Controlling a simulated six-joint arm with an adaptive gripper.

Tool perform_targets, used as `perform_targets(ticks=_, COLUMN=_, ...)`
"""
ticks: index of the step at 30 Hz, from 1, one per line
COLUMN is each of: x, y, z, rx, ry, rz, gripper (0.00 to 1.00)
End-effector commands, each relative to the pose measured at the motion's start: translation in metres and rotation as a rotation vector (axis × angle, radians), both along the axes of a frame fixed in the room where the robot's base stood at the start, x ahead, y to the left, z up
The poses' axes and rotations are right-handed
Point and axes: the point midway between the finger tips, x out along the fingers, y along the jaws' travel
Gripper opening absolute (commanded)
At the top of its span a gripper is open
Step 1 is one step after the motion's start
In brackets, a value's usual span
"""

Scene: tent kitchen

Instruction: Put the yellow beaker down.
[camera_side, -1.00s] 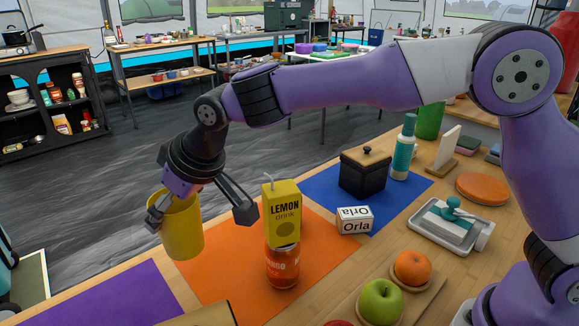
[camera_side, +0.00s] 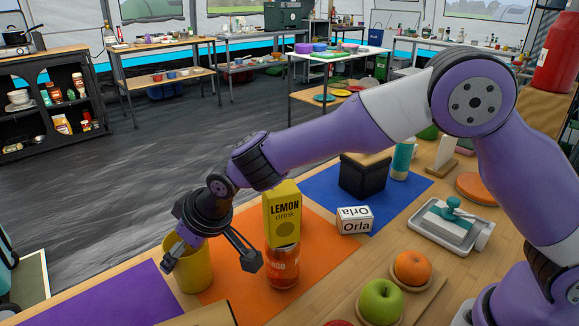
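The yellow beaker (camera_side: 196,272) is upright at the left edge of the orange mat (camera_side: 325,232). Its base looks at or just above the surface; I cannot tell if it touches. My gripper (camera_side: 210,262) is low over the beaker, pointing down. One finger lies against or in front of the beaker's left side. Another finger stands clear to its right, close to the orange-red jar. The far side of the beaker and any contact there are hidden, so I cannot tell whether it is gripped.
A yellow lemon drink carton (camera_side: 282,215) stands on the orange-red jar (camera_side: 283,268), right of my gripper. The purple mat (camera_side: 110,298) lies to the left. The front middle of the orange mat is clear.

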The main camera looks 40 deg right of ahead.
Motion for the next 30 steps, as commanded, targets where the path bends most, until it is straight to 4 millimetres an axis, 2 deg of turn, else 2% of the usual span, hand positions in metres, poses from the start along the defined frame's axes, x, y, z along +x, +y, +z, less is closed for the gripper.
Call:
perform_targets(ticks=10, x=0.000, y=0.000, z=0.000, rx=0.000, ry=0.000, rz=0.000, gripper=1.00)
perform_targets(ticks=14, x=-0.001, y=0.000, z=0.006, rx=0.001, ry=-0.002, rz=0.000, gripper=1.00)
perform_targets(ticks=17, x=-0.008, y=-0.003, z=0.019, rx=0.002, ry=-0.002, rz=0.001, gripper=1.00)
perform_targets(ticks=24, x=-0.034, y=-0.016, z=0.065, rx=0.004, ry=-0.006, rz=0.000, gripper=1.00)
perform_targets(ticks=30, x=-0.053, y=-0.023, z=0.095, rx=0.002, ry=-0.003, rz=0.001, gripper=1.00)
